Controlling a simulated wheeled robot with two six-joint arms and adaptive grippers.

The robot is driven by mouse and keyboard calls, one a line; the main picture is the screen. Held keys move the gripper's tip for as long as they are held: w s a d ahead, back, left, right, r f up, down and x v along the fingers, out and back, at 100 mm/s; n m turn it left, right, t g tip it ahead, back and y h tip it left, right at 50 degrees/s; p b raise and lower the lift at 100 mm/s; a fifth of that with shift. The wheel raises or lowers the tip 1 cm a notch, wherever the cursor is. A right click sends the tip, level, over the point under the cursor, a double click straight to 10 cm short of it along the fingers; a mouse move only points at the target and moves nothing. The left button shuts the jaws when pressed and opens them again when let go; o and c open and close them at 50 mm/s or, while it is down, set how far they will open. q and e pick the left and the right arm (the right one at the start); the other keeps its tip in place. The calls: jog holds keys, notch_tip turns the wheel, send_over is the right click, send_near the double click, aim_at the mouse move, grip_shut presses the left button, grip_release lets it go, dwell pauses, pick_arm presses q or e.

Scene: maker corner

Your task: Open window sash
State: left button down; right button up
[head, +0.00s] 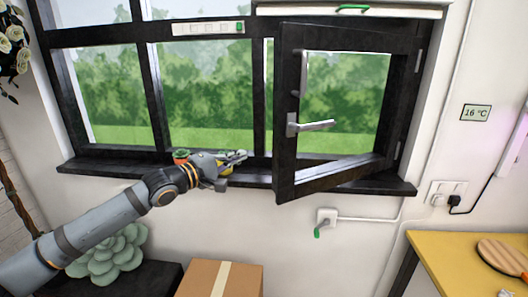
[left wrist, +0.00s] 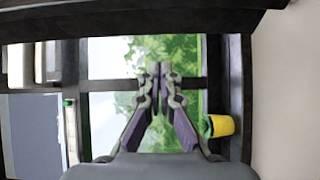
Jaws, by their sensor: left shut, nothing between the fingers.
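The dark-framed window sash (head: 287,160) is hinged on the right and stands swung partly open into the room. Its silver handle (head: 312,125) sticks out level from the left stile. My left gripper (head: 241,156) is in front of the window over the sill, left of the sash's free edge and apart from it. Its fingers are together with nothing between them. The closed fingers also show in the left wrist view (left wrist: 160,70), with glass and greenery behind. My right gripper is not in view.
A cardboard box (head: 245,280) and a pale green succulent (head: 110,255) are below. A yellow table (head: 440,255) stands at right.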

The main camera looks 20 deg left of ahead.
pick_arm(q)
jog(key=w+d+p, duration=0.6)
jog(key=d, duration=0.1)
jog(key=shift+w+p, duration=0.15)
jog(key=shift+p, duration=0.25)
jog(key=shift+w+f, duration=0.1)
jog(key=shift+w, duration=0.05)
dwell(0.3)
